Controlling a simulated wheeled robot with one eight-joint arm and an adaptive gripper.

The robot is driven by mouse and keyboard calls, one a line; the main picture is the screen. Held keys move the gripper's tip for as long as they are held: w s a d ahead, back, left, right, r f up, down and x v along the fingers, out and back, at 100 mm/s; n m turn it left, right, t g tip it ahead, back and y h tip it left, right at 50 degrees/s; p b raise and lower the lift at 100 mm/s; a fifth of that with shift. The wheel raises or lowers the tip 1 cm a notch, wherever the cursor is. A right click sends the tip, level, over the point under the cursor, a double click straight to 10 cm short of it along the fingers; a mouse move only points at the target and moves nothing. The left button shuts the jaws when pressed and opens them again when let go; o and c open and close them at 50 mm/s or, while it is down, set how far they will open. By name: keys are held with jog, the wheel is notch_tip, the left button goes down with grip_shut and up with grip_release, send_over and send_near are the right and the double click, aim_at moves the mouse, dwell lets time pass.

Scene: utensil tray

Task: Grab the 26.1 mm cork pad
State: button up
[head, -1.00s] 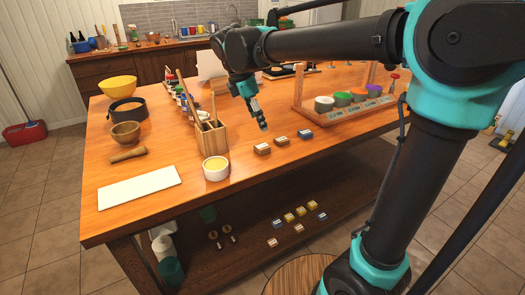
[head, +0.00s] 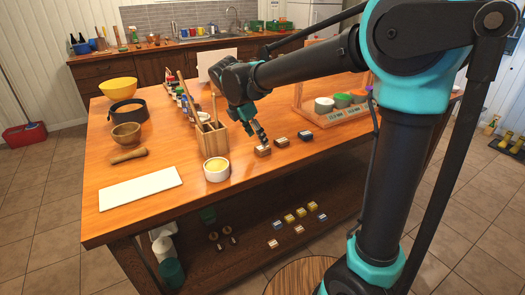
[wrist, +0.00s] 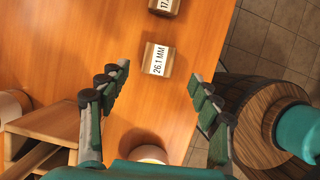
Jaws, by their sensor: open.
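The 26.1 mm cork pad (wrist: 157,59) is a small tan block with a white label reading "26.1 MM", lying on the wooden table. In the head view it is the leftmost of three small blocks (head: 262,152), near the table's front edge. My gripper (wrist: 158,77) is open and empty, pointing down over the table. In the wrist view the pad shows between and slightly beyond the fingertips, touching neither. In the head view my gripper (head: 263,138) is just above the pad and partly overlaps it; the exact gap cannot be told.
A block with a label starting "17" (wrist: 165,5) lies beside the pad; another dark block (head: 305,135) is farther right. A white bowl (head: 217,170) and wooden utensil holder (head: 212,141) stand to the left. The rack (head: 330,118) stands behind right.

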aim_at(261, 147)
jog(key=shift+x, duration=2.8)
jog(key=shift+w, duration=0.15)
jog(key=c, duration=0.9)
jog(key=shift+c, duration=0.2)
jog(key=shift+r, duration=0.1)
